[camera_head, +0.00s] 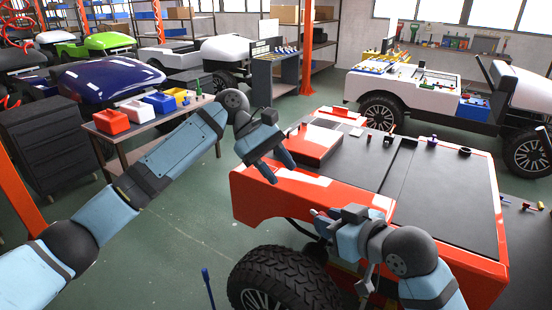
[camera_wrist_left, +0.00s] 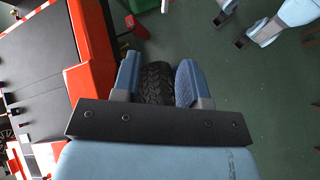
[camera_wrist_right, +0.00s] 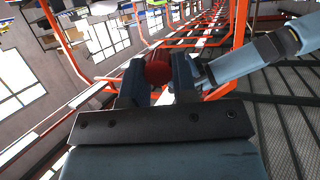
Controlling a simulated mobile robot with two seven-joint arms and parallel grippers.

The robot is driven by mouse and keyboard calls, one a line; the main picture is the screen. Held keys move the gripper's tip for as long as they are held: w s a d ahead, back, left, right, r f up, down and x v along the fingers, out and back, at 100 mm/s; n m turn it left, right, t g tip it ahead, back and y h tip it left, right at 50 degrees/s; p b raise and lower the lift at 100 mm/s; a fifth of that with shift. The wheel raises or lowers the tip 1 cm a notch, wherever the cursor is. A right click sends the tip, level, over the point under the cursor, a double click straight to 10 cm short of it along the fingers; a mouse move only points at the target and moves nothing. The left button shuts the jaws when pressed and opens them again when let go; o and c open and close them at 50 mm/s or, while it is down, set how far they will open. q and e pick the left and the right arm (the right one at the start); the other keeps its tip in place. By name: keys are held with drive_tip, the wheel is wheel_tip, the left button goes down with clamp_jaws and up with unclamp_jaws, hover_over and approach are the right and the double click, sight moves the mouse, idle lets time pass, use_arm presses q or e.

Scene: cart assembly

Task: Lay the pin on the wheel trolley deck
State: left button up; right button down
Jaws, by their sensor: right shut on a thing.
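My right gripper (camera_head: 318,222) is at the front-left side of the orange cart body. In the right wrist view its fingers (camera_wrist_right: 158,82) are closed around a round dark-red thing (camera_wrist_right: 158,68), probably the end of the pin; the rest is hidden. In the head view the held thing cannot be made out. My left gripper (camera_head: 282,170) points down beside the cart's left edge, fingers apart. In the left wrist view it is empty (camera_wrist_left: 160,80), with a black tyre showing below between its fingers. I cannot clearly identify the wheel trolley deck in any view.
The orange cart body (camera_head: 262,200) with a black top (camera_head: 440,195) fills the middle right. A black-tyred wheel (camera_head: 285,283) stands at its front. A bench with coloured bins (camera_head: 140,111) is at left. Small coloured parts (camera_head: 525,205) lie at the right edge. Green floor is open at left.

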use_arm(q)
drive_tip(key=s+r+x, duration=0.1)
drive_tip(key=x, duration=0.9)
drive_tip(key=shift+d+f, duration=0.15)
drive_tip(key=shift+d, duration=0.1)
drive_tip(key=c, duration=0.7)
use_arm(e)
drive_tip(key=c, duration=0.8)
unclamp_jaws()
